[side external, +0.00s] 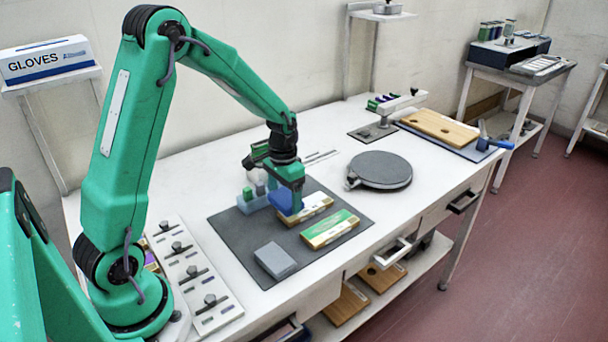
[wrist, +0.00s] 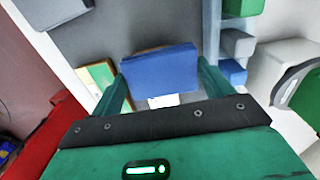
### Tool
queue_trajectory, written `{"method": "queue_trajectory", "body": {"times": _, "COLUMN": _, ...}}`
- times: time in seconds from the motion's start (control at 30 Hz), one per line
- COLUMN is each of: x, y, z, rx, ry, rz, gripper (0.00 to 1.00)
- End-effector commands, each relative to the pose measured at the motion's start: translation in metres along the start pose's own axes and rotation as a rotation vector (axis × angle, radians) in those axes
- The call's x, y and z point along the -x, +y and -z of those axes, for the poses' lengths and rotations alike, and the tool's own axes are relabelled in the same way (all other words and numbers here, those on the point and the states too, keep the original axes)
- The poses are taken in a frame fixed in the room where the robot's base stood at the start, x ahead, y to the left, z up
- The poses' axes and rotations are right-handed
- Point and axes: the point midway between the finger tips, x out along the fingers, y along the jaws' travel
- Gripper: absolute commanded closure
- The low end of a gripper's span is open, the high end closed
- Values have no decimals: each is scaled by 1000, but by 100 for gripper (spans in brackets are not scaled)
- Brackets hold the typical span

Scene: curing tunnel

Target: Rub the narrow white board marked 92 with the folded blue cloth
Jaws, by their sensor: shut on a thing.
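My gripper (side external: 290,192) is shut on the folded blue cloth (side external: 284,206), which also shows between my fingers in the wrist view (wrist: 160,72). The cloth is at the left part of a narrow white board (side external: 315,207) with tan edging, lying on the dark mat. In the wrist view a small white patch of a board (wrist: 161,99) shows beside the cloth; the rest is hidden. I cannot tell if cloth and board touch. No number is legible.
A green-faced board (side external: 331,230) lies in front, with a grey block (side external: 274,260) nearer on the mat (side external: 234,238). A dark round plate (side external: 381,170) is to the right. The mat's front right is clear.

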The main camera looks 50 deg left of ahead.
Motion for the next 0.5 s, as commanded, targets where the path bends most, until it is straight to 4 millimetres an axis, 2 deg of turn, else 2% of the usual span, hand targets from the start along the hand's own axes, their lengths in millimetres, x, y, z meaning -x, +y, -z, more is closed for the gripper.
{"method": "queue_trajectory", "body": {"times": 0.5, "x": 47, "y": 0, "z": 1, "rx": 0, "ry": 2, "rz": 1, "gripper": 39}}
